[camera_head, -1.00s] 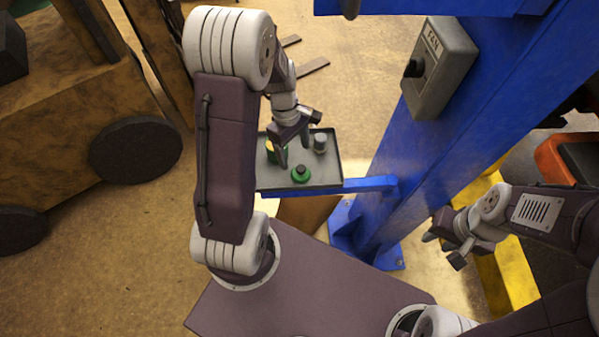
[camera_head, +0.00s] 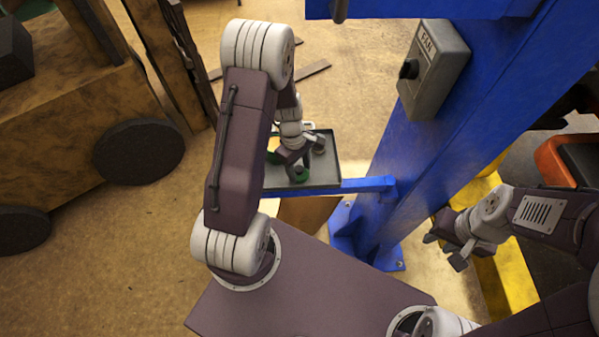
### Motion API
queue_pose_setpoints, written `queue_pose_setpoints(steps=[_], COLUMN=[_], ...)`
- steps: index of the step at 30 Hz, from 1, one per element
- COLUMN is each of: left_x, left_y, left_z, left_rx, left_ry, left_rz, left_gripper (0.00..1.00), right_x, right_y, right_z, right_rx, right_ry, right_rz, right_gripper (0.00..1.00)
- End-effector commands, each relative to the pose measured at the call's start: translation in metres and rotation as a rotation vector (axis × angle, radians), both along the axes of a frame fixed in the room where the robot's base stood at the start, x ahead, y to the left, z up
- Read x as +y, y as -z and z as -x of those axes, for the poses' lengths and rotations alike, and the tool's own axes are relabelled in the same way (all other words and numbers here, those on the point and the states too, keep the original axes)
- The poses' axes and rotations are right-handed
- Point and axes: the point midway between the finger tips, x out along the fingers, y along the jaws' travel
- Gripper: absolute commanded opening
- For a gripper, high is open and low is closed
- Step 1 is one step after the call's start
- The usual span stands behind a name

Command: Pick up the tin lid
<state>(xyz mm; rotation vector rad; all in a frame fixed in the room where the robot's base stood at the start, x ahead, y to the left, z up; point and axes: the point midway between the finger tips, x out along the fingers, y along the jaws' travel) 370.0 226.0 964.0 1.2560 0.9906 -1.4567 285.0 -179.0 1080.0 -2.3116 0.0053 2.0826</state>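My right gripper (camera_head: 446,249) is open and empty, away to the right.
The tray is on a blue bracket (camera_head: 367,185) from the blue post (camera_head: 398,150). A grey control box (camera_head: 437,68) is mounted on the post. A yellow beam (camera_head: 510,262) lies at the right. A wooden machine with dark wheels (camera_head: 139,151) stands at the left.

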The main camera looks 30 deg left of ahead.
Motion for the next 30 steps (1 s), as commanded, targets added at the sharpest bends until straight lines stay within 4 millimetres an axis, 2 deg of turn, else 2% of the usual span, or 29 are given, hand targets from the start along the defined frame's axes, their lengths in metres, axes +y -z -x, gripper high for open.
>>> queue_pose_setpoints(steps=[1, 3, 14, 15, 16, 20, 24, 30], left_x=[0.000, 0.000, 0.000, 0.000, 0.000, 0.000, -0.001, -0.041], left_y=[0.000, 0.000, 0.000, -0.002, -0.004, -0.018, -0.044, -0.069], left_z=[0.000, 0.000, 0.000, 0.000, 0.000, -0.001, 0.000, 0.029], left_rx=[0.000, 0.001, 0.001, 0.000, 0.000, -0.002, -0.005, -0.003], left_ry=[0.000, 0.000, 0.000, 0.000, 0.000, 0.001, 0.001, 0.006], left_rz=[0.000, 0.000, 0.000, 0.000, 0.001, 0.000, -0.001, 0.001], left_gripper=[0.24, 0.10, 0.10, 0.03, 0.02, 0.00, 0.00, 0.00], right_x=[0.000, 0.000, 0.000, 0.000, 0.000, 0.000, 0.000, 0.000], right_y=[0.000, 0.000, 0.000, 0.000, 0.000, 0.001, 0.004, 0.009], right_z=[0.000, 0.000, 0.000, 0.000, 0.000, 0.000, 0.000, 0.000], right_rx=[0.000, 0.000, 0.000, 0.000, 0.000, 0.000, 0.000, 0.000], right_ry=[0.000, 0.000, 0.000, 0.000, 0.000, 0.000, 0.000, 0.000], right_rz=[0.000, 0.000, 0.000, 0.000, 0.000, 0.000, 0.000, 0.000], right_gripper=[0.34, 0.34, 0.34, 0.34, 0.34, 0.34, 0.34, 0.34])
